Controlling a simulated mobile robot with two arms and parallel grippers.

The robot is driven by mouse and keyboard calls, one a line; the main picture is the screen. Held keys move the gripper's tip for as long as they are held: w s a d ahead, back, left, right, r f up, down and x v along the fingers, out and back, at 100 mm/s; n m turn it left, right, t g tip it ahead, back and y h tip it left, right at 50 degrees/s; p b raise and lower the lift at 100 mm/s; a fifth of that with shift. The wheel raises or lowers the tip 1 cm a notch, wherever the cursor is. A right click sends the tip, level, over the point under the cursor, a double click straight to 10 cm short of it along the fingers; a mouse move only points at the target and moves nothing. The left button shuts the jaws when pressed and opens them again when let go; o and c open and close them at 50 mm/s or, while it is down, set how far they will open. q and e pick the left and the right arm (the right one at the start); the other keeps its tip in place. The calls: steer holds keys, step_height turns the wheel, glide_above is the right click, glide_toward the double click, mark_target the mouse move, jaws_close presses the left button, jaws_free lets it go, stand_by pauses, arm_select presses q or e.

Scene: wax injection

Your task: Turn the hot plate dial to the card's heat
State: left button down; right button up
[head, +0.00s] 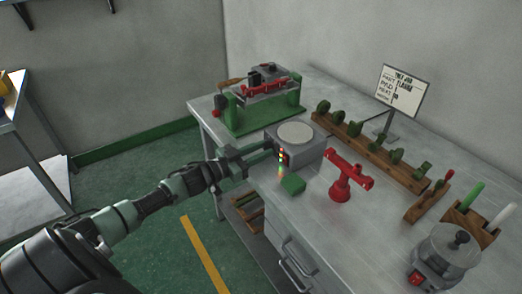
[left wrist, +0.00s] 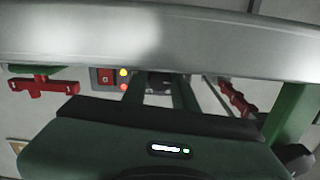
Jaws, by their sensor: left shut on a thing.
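The hot plate (head: 308,153) is a grey box with a pale round top, standing near the table's front edge. Lit indicator lights (head: 281,156) show on its front, and in the left wrist view they sit beside a red switch (left wrist: 106,77). My left gripper (head: 268,150) reaches the hot plate's front from the left. In the left wrist view its fingers close around a dark dial (left wrist: 159,82), mostly hidden between them. The dial's setting cannot be read. The white card (head: 402,92) stands upright on a post at the back; its heat line is too small to read surely.
A wooden rack (head: 370,150) lies along the back. A grey pot (head: 445,255) is at the right. The table's front middle is clear.

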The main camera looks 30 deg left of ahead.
arm_select(q)
steer(key=shift+m, duration=0.3)
steer(key=m, duration=0.4)
steer(key=shift+m, duration=0.3)
steer(key=m+b, duration=0.1)
steer(key=m, duration=0.4)
steer(key=shift+m, duration=0.4)
steer(key=c, duration=1.1)
jaws_free()
steer(key=shift+s, duration=0.1)
